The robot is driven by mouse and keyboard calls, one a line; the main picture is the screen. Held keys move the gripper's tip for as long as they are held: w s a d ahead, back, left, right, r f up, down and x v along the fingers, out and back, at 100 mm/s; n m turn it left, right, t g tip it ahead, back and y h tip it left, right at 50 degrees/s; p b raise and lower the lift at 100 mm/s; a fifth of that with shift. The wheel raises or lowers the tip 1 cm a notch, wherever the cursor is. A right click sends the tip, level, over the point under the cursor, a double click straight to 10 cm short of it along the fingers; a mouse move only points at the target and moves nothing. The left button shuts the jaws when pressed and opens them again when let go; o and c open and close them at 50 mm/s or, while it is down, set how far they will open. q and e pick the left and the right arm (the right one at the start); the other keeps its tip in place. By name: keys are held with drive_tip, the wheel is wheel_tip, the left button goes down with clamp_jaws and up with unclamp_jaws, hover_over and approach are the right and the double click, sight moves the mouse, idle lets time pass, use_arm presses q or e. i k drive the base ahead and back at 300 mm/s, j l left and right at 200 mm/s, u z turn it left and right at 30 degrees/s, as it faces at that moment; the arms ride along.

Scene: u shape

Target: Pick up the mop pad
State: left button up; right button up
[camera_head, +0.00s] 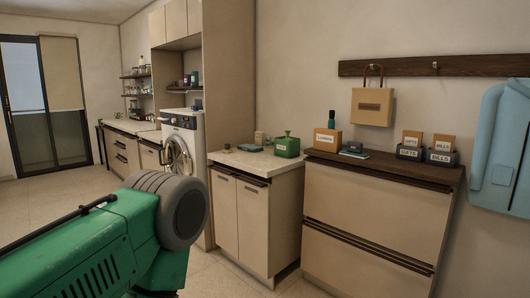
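I cannot make out a mop pad for certain in the head view. A small flat blue-grey item (250,148) lies on the pale counter (228,157), beside a green container (287,147). It is too small to tell what it is. Another small dark flat item (355,148) lies on the dark-topped cabinet. Neither of my grippers is in view.
The dark-topped cabinet (370,212) stands at the right, with labelled boxes (410,151) on top. A wall rail (450,65) holds a tan bag (373,106); a blue garment (502,150) hangs nearby. A washer (180,141) stands farther back. Floor (50,207) is open at left.

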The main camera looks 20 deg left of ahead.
sight(354, 150)
drive_tip(key=i+j+z, duration=0.2)
drive_tip(key=i, duration=0.75)
drive_tip(key=l, duration=0.15)
